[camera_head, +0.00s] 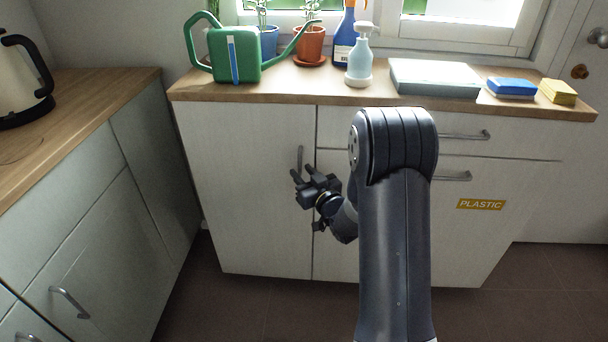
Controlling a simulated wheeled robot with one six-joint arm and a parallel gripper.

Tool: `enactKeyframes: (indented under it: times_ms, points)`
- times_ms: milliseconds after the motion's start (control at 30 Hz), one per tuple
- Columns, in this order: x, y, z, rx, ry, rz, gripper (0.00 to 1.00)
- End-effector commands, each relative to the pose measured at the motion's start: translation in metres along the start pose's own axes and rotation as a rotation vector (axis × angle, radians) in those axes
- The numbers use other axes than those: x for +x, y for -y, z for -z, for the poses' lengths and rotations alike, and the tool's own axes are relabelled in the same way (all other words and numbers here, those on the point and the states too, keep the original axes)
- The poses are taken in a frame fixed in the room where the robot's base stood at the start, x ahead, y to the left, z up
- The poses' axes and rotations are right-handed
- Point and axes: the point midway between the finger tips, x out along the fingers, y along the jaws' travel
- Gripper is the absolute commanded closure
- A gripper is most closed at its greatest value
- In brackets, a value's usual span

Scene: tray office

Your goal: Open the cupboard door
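The cupboard door (245,200) is a pale panel on the left half of the counter unit, and it looks closed. Its vertical grey handle (300,158) sits near the door's upper right edge. My gripper (297,176) is just in front of the lower part of the handle, and its fingers look spread apart. I cannot tell whether a finger touches the handle. My dark arm covers part of the unit to the right of the door.
The worktop (300,88) holds a green watering can (235,55), a soap pump bottle (359,62), a grey-white box (434,78) and sponges. Drawers with a PLASTIC label (481,204) are at right. Another counter (75,110) with a kettle (22,80) stands at left. Dark floor lies in front.

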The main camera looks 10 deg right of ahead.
Motion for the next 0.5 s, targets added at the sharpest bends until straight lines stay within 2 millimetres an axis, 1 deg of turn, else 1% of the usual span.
enactKeyframes:
  times_ms: [67, 433, 500]
  points:
    - [-0.0002, 0.0, 0.0, 0.0, 0.0, 0.0, 0.69]
    - [-0.0003, -0.0001, 0.0, 0.0, 0.0, 0.0, 0.99]
    - [-0.0004, -0.0001, -0.0001, 0.0, 0.0, 0.0, 1.0]
